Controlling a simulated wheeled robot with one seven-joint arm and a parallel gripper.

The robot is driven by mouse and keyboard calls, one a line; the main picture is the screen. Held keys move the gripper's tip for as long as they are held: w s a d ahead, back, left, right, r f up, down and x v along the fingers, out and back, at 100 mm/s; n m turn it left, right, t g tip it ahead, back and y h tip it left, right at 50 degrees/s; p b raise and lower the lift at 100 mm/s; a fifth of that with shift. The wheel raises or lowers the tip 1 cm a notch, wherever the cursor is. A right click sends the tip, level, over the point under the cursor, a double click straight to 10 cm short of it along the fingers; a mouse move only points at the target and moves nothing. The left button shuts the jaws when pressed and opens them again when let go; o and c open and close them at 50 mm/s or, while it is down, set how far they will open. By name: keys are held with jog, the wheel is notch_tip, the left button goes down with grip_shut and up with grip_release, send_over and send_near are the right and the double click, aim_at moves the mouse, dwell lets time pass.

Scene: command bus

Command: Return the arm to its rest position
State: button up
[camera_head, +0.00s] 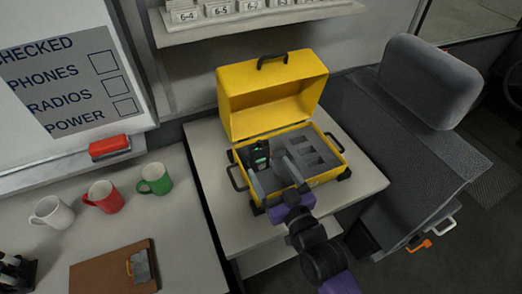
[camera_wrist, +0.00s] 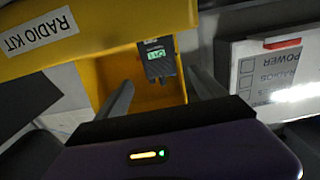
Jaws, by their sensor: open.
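My gripper (camera_head: 275,178) is open, its two grey fingers spread over the front of the yellow radio case (camera_head: 329,171). In the wrist view the fingers (camera_wrist: 160,92) stand apart with nothing between their tips. A dark radio (camera_head: 259,153) with a lit green screen stands in the left part of the case; it also shows in the wrist view (camera_wrist: 157,57), beyond the fingers and apart from them. My purple wrist and arm reach up from the lower right of the head view. They hide part of the case's front edge.
The case's lid (camera_head: 287,88) is up. The case stands on a small table (camera_head: 225,218). Left are white (camera_head: 50,212), red (camera_head: 103,197) and green (camera_head: 155,179) mugs and a clipboard (camera_head: 95,272). A grey seat (camera_head: 400,150) stands close on the right.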

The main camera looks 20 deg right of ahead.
jog(key=shift+r, duration=0.35)
jog(key=s+r+g, duration=0.1)
jog(key=s, duration=1.6)
jog(key=s+r+g, duration=0.2)
jog(key=s, duration=1.5)
jog(key=shift+s+r, duration=0.3)
jog(key=shift+s, duration=0.05)
